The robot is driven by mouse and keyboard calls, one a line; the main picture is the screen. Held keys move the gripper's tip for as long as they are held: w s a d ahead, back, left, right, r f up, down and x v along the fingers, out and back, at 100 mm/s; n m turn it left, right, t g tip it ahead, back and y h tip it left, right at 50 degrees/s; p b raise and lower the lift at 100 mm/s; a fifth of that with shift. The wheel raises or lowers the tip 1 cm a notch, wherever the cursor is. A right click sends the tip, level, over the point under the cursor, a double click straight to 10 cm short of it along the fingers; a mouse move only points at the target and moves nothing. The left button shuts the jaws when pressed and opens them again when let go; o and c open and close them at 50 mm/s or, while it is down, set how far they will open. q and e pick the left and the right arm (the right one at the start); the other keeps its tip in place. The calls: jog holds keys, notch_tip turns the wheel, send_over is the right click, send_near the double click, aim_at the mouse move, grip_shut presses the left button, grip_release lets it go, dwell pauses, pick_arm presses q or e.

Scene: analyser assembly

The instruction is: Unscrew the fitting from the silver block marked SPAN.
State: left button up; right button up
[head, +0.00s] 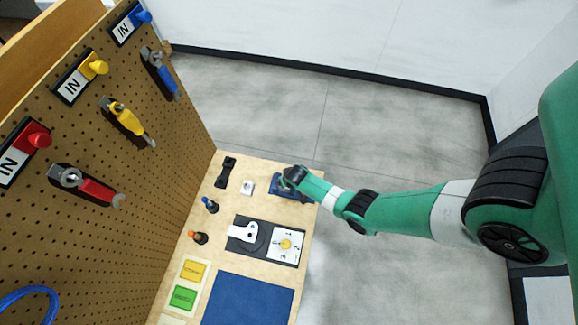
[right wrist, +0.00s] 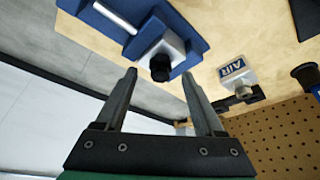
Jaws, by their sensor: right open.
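A silver block (right wrist: 168,46) with a dark round fitting (right wrist: 160,68) on its near face sits in a blue holder (right wrist: 200,22) in the right wrist view. No SPAN mark is readable on it from here. The blue holder also shows in the head view (head: 305,195), partly hidden by my gripper. My right gripper (right wrist: 159,74) is open and empty. Its two fingers point toward the fitting, one on each side of it in the picture; I cannot tell how far away the fitting is. My left gripper is not in view.
A block marked AIR (right wrist: 236,71) stands right of the holder in the right wrist view.

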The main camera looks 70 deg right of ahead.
jog(key=shift+w+d+f, duration=0.1)
jog(key=shift+d+f, duration=0.05)
jog(key=shift+f, duration=0.35)
grip_shut()
jog(key=n, duration=0.2)
jog(key=shift+d+r+n+t+y+p, duration=0.1)
jog(key=shift+d+n+t+y+p, duration=0.05)
jog(key=shift+n+t+y+p, duration=0.2)
jog(key=shift+n, duration=0.65)
jog(key=shift+y, duration=0.25)
